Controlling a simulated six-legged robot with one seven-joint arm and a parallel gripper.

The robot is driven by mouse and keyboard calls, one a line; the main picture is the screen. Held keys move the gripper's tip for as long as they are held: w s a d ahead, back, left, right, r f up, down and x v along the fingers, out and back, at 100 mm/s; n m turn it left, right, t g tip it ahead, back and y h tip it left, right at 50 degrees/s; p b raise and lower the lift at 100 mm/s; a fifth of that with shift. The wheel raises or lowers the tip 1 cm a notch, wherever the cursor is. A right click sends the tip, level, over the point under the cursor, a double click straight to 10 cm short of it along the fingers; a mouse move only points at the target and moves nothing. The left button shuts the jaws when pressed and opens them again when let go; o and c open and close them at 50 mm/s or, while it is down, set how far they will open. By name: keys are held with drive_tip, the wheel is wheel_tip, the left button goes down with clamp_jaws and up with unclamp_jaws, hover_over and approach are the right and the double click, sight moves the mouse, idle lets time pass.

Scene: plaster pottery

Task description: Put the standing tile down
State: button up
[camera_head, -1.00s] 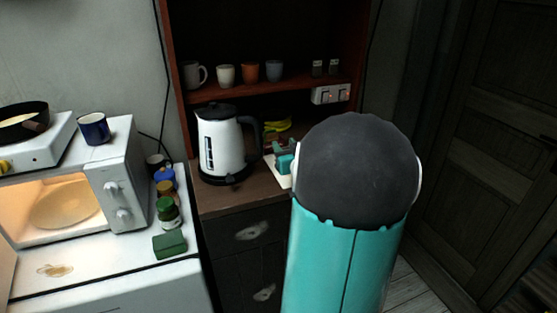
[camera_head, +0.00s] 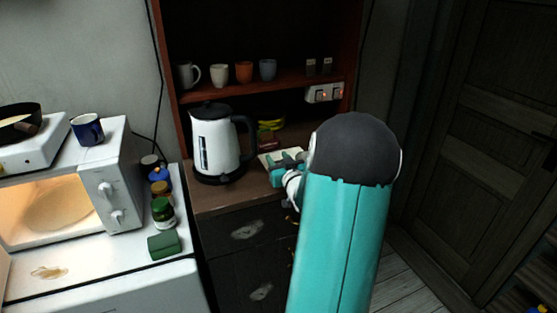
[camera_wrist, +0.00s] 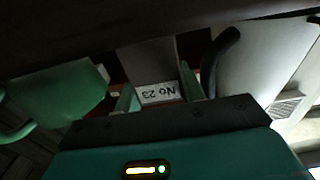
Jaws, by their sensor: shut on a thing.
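My gripper (camera_head: 283,166) is over the brown counter (camera_head: 222,200), right of the kettle, and largely hidden behind my arm in the head view. A pale flat tile (camera_head: 264,160) shows at its fingers. In the wrist view, my gripper (camera_wrist: 158,95) has two green fingers on either side of a grey piece with a white label (camera_wrist: 158,93) reading "No 23" upside down. The gripper is shut on this tile. Whether the tile's lower edge touches the counter cannot be told.
A white kettle (camera_head: 216,145) stands close left of my gripper. Yellow fruit (camera_head: 270,126) lies behind it. A microwave (camera_head: 120,190) and jars are at left. A green cup-like thing (camera_wrist: 60,100) is near in the wrist view.

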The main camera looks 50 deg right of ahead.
drive_tip(key=o, duration=1)
drive_tip(key=shift+o, duration=0.2)
drive_tip(key=shift+r, duration=0.1)
drive_tip(key=v, duration=1.2)
drive_tip(key=w+a+r+n+g+y, duration=0.1)
drive_tip(key=w+a+r+g, duration=0.15)
drive_tip(key=w+a, duration=0.45)
drive_tip(key=w+a+r+n+g+y, duration=0.1)
drive_tip(key=w+a+r+g+y, duration=0.15)
drive_tip(key=a, duration=0.85)
drive_tip(key=s+a+r+n+g+y, duration=0.1)
drive_tip(key=s+a, duration=0.3)
drive_tip(key=a, duration=0.8)
drive_tip(key=shift+a+n+g+y, duration=0.15)
drive_tip(key=shift+n+g+y, duration=0.2)
drive_tip(key=shift+y, duration=0.2)
drive_tip(key=shift+o, duration=0.5)
drive_tip(key=s+a+n+g+y, duration=0.2)
drive_tip(key=s+a+g+y, duration=0.1)
drive_tip(key=s+a, duration=0.6)
drive_tip(key=a, duration=0.3)
drive_tip(key=shift+a+y, duration=0.2)
drive_tip(key=shift+y, duration=0.1)
